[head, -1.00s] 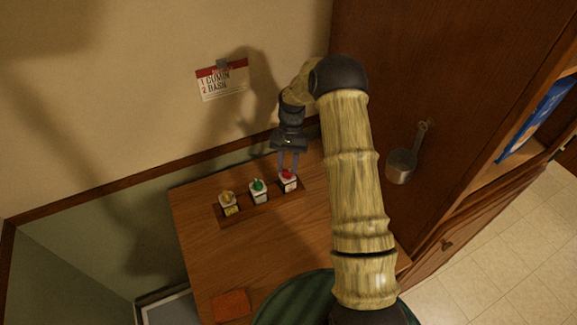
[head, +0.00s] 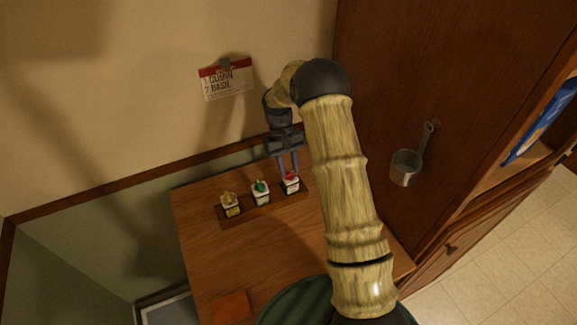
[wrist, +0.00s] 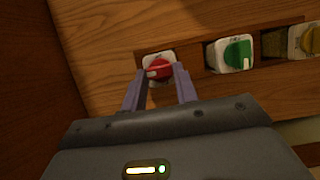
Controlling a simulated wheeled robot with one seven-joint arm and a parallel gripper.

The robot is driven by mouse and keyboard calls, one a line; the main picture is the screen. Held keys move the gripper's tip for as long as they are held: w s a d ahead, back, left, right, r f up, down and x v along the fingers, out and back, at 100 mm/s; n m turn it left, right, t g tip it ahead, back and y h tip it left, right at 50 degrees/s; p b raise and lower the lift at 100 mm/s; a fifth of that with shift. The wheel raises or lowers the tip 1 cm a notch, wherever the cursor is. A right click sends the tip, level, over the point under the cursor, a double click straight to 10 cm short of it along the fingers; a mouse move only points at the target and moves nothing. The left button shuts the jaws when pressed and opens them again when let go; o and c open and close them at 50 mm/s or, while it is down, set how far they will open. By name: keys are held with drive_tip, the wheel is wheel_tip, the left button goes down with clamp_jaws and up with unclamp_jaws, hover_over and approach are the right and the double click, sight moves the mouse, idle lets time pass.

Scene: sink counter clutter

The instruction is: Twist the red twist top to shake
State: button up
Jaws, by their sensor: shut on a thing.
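The red twist top (head: 291,177) sits on a small white spice jar (head: 291,187) at the right end of a wooden rack. It also shows in the wrist view (wrist: 159,69), with a pale pointer mark at its left side. My gripper (head: 288,172) reaches down from above. In the wrist view its two fingers (wrist: 158,75) stand on either side of the red top, shut on it. The jar is upright in the rack; the far side of the top is partly hidden by the fingers in the head view.
A jar with a green top (head: 261,187) and one with a yellow top (head: 230,198) stand left in the same rack (head: 246,214). A card (head: 228,80) hangs on the wall behind.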

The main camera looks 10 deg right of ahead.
idle(0.3)
drive_tip(key=o, duration=1)
drive_tip(key=b+v, duration=0.3)
drive_tip(key=v, duration=1.4)
drive_tip(key=shift+r, duration=0.2)
drive_tip(key=shift+a, duration=0.1)
drive_tip(key=s+f+m+t, duration=0.1)
drive_tip(key=s+f+t, duration=0.1)
drive_tip(key=s, duration=1.2)
drive_tip(key=s+d+f+m+t, duration=0.1)
drive_tip(key=s+f+t, duration=0.2)
drive_tip(key=s, duration=1.1)
drive_tip(key=shift+d+t+y, duration=0.3)
drive_tip(key=shift+t+y, duration=0.1)
drive_tip(key=shift+t, duration=0.6)
drive_tip(key=shift+s, duration=0.1)
